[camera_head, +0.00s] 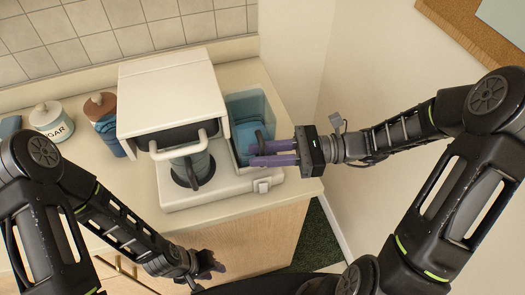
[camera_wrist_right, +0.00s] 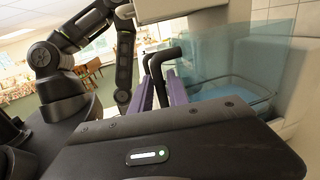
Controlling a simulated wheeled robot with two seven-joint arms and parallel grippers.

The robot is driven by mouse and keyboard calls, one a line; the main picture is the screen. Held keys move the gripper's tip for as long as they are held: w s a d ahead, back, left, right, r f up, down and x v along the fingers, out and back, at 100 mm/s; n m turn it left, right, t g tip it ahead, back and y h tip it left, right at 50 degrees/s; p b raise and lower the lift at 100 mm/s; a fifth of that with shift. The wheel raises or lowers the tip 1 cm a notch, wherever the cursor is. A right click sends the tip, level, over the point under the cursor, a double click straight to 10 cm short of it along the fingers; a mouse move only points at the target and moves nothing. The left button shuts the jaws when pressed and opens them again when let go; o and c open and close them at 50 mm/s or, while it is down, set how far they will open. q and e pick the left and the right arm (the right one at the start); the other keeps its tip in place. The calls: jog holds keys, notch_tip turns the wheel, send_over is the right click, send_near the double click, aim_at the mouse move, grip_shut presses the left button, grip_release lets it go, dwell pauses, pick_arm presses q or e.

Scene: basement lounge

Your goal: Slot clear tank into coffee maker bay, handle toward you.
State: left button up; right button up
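The coffee maker (camera_head: 170,90) is white and stands on the counter. The clear tank (camera_head: 250,108), blue-tinted, is upright at its right side, above the right part of the base. The tank's black handle (camera_head: 261,140) faces the front. My right gripper (camera_head: 254,154) has its purple fingers close together around the handle. The right wrist view shows the handle (camera_wrist_right: 159,75) between the fingers (camera_wrist_right: 160,95) and the tank (camera_wrist_right: 235,75) behind it. I cannot tell whether the tank's bottom touches the base. My left gripper (camera_head: 218,265) is low, in front of the counter, away from the tank; its opening is unclear.
A glass carafe (camera_head: 188,165) stands in the coffee maker's middle. A sugar jar (camera_head: 51,122) and a blue jar with a brown lid (camera_head: 103,118) stand to the left. The counter (camera_head: 300,187) ends just right of the machine, near a wall (camera_head: 350,60).

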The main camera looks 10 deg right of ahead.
jog(key=o, duration=0.3)
jog(key=shift+o, duration=0.2)
jog(key=shift+d, duration=0.5)
jog(key=s+d+p, duration=0.1)
jog(key=d+p, duration=0.1)
jog(key=d, duration=0.4)
jog(key=shift+d, duration=0.35)
dwell(0.5)
